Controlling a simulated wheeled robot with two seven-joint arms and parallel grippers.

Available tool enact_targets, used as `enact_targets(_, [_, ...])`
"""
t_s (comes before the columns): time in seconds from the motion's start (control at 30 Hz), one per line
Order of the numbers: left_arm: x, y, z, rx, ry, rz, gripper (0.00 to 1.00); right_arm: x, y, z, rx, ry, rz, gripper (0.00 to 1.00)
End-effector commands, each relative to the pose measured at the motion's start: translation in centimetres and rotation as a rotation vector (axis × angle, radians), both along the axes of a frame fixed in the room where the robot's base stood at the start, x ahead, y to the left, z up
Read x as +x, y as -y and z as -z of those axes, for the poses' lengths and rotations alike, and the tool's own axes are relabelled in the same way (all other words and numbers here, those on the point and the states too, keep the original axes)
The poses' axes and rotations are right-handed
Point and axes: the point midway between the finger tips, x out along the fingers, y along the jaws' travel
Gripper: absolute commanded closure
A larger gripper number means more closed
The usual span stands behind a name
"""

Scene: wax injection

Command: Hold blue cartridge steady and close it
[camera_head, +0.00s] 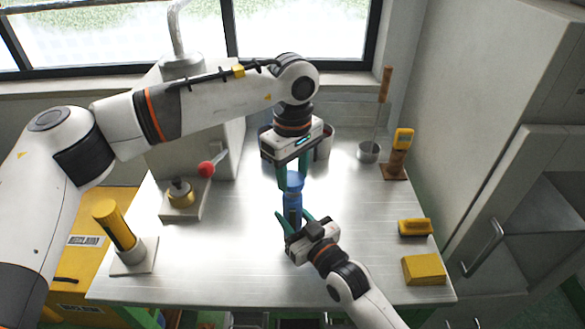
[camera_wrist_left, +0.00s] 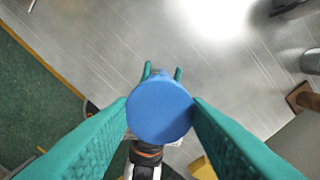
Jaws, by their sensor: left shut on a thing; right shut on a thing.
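The blue cartridge (camera_head: 292,203) stands upright above the middle of the metal table. Its round blue top (camera_head: 294,179) fills the centre of the left wrist view (camera_wrist_left: 160,108). My left gripper (camera_head: 291,184) comes from above, with its teal fingers shut on the blue top from both sides; they also flank it in the left wrist view (camera_wrist_left: 160,104). My right gripper (camera_head: 293,215) comes from the front and is shut around the lower body of the cartridge. Its fingertips show beyond the top in the left wrist view (camera_wrist_left: 163,72). The seam between top and body is too small to tell.
A yellow cylinder (camera_head: 114,224) on a stand and a device with a red knob (camera_head: 205,169) are at left. The table around the cartridge is clear.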

Motion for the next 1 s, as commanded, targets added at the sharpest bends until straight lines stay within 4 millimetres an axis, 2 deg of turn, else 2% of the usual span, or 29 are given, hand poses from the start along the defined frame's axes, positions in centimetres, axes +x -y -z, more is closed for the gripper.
enact_targets(0.27, [0.0, 0.0, 0.1, 0.0, 0.0, 0.0, 0.79, 0.0, 0.0, 0.0, 0.0, 0.0, 0.0, 1.0])
enact_targets(0.6, [0.0, 0.0, 1.8, 0.001, -0.001, 0.0, 0.79, 0.0, 0.0, 0.0, 0.0, 0.0, 0.0, 1.0])
enact_targets(1.0, [0.0, 0.0, 1.8, 0.0, 0.0, 0.0, 0.79, 0.0, 0.0, 0.0, 0.0, 0.0, 0.0, 1.0])
